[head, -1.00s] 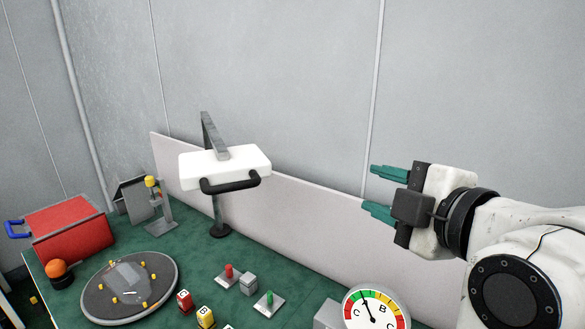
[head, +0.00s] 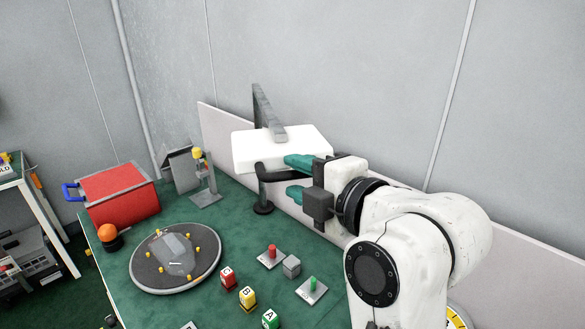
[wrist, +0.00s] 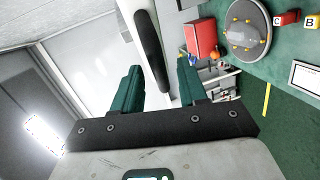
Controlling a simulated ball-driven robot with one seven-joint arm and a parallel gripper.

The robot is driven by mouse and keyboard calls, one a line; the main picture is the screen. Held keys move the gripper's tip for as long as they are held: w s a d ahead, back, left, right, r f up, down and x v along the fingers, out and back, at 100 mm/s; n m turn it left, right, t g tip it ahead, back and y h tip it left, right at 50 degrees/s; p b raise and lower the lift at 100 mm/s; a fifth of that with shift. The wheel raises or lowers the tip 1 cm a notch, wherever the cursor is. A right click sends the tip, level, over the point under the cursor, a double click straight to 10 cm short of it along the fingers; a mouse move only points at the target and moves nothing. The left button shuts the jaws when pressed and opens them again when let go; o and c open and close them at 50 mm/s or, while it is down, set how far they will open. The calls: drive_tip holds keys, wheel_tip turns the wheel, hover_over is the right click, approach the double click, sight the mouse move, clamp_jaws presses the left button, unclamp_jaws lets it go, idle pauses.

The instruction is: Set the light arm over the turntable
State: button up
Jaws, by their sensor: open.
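The light arm has a white box-shaped lamp head (head: 262,150) on a grey bar (head: 262,110), with a black handle (head: 268,172) along its near side. It stands at the back edge of the table, to the right of the turntable. The turntable (head: 150,280) is a round grey disc with yellow pegs and a clear grey part (head: 178,255) on it. My gripper (head: 292,176) is open, its teal fingers beside the handle's right end. In the wrist view the handle (wrist: 148,50) appears between the fingers (wrist: 160,82); I cannot tell whether they touch it.
A red bin (head: 118,195) and an orange-topped button (head: 108,235) are left of the turntable. A small stand with a yellow top (head: 205,185) is behind it. A low pale panel (head: 225,125) runs along the back.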

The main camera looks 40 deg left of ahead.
drive_tip(key=shift+x, duration=1.1)
drive_tip(key=shift+c, duration=0.4)
clamp_jaws()
